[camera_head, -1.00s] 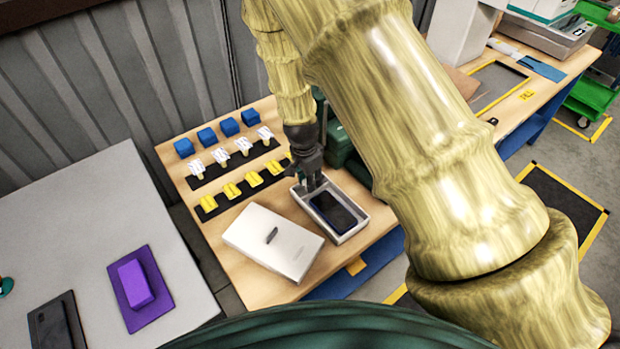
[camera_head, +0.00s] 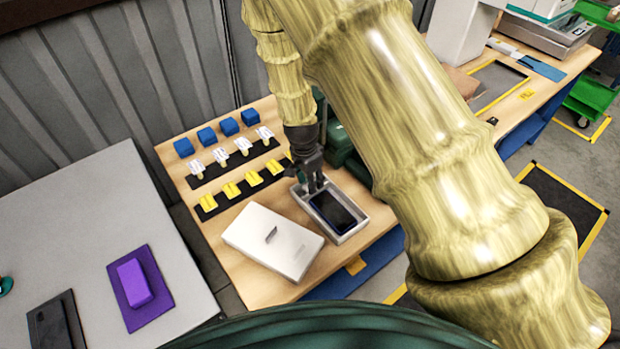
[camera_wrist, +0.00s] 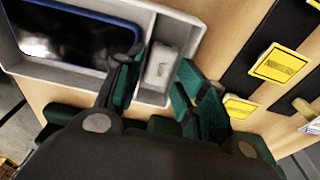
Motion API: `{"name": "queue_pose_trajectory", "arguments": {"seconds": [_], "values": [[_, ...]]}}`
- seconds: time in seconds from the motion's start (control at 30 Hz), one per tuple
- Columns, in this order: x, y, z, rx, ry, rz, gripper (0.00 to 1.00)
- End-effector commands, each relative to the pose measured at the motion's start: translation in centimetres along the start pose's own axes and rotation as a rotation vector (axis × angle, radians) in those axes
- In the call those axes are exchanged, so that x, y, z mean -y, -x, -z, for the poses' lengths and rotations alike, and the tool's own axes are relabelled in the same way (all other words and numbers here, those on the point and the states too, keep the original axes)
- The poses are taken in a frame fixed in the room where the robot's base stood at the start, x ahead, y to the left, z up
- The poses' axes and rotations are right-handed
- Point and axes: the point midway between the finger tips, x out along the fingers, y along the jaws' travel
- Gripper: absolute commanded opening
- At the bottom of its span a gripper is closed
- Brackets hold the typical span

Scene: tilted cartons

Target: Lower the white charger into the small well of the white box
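The white box (camera_wrist: 165,22) shows as an open tray with a large compartment and a small well. A dark phone with a blue edge (camera_wrist: 75,38) lies in the large compartment; it also shows in the head view (camera_head: 333,211). The white charger (camera_wrist: 160,66) is within the outline of the small well, between my fingertips. Whether it rests on the well's floor is hard to tell. My gripper (camera_wrist: 161,62) points down over the well, its green-padded fingers apart on either side of the charger. In the head view my gripper (camera_head: 316,187) hides the well.
The white box lid (camera_head: 273,243) lies left of the tray. White chargers (camera_head: 242,146), yellow pieces (camera_head: 231,190) and blue blocks (camera_head: 207,136) stand in rows behind. Dark green containers (camera_head: 338,145) stand close behind the tray. A purple block (camera_head: 134,283) lies on the grey table.

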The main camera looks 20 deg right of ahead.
Motion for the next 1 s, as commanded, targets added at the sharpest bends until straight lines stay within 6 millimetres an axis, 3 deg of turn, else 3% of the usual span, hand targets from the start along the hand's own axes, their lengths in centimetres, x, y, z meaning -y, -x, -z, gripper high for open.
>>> {"name": "queue_pose_trajectory", "arguments": {"seconds": [0.03, 0.67, 0.73, 1.0], "values": [[-0.62, -0.88, -0.61, 0.008, 0.005, -0.014, 0.52], [-0.25, -0.36, -0.25, 0.004, 0.002, -0.006, 0.53], [-0.24, -0.34, -0.23, 0.003, 0.002, -0.006, 0.44], [-0.18, -0.29, -0.17, 0.003, 0.001, -0.004, 0.43]]}}
